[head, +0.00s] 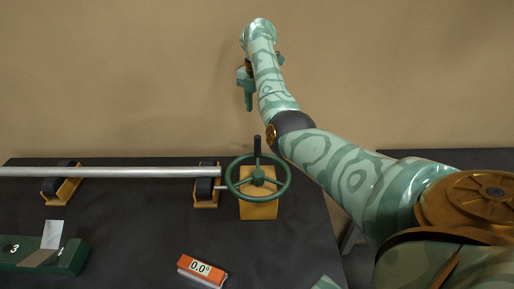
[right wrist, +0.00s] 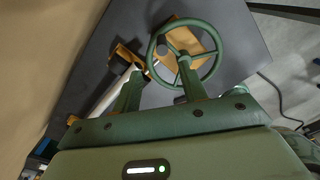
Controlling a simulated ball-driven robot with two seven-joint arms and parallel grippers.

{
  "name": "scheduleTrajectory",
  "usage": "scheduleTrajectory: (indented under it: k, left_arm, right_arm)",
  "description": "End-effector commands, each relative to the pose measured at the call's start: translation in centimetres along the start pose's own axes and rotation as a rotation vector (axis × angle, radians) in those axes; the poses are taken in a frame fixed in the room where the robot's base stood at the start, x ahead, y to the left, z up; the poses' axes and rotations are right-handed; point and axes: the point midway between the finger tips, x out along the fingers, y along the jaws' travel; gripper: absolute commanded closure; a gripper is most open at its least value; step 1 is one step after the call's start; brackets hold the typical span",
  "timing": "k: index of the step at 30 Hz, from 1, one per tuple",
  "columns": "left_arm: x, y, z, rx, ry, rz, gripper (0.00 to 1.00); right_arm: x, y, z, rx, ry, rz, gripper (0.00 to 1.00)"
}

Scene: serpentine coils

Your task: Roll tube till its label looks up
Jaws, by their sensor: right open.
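The silver tube (head: 120,172) lies level across two roller stands, the left one (head: 60,190) and the right one (head: 206,190). No label shows on its visible side. A green handwheel (head: 282,195) with an upright dark handle (head: 257,146) stands at the tube's right end on an orange block (head: 259,210). My right gripper (head: 247,98) is raised above and behind the wheel, open and empty. In the right wrist view its two fingers (right wrist: 158,72) point toward the handwheel (right wrist: 216,50), apart, with nothing between them. My left gripper is out of view.
An orange gauge reading 0.0° (head: 202,270) lies on the dark table (head: 140,235) in front. A green numbered block (head: 20,256) with a pale card (head: 52,235) sits at the front left. A tan wall (head: 120,80) stands behind. The table between tube and gauge is clear.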

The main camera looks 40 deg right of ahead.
Motion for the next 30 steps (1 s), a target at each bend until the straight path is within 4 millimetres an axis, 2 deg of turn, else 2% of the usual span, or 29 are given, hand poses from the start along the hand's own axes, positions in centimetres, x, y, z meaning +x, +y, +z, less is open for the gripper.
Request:
scheduleTrajectory:
  k: [1, 9, 15, 21, 30]
  left_arm:
    - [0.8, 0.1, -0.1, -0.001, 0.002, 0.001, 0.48]
    - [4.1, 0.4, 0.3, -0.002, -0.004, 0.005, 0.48]
    - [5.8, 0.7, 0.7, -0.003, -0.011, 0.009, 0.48]
    - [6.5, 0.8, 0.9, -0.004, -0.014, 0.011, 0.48]
    - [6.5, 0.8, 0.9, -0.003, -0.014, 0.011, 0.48]
  right_arm:
    - [1.4, 0.0, 0.0, 0.0, 0.0, -0.002, 0.58]
    - [8.4, 0.0, 0.0, -0.001, 0.0, -0.005, 0.58]
    - [12.6, 0.0, 0.0, 0.0, 0.0, -0.003, 0.58]
    - [14.5, 0.0, 0.0, 0.0, -0.002, -0.001, 0.58]
    - [14.8, 0.0, 0.0, 0.0, -0.001, 0.001, 0.58]
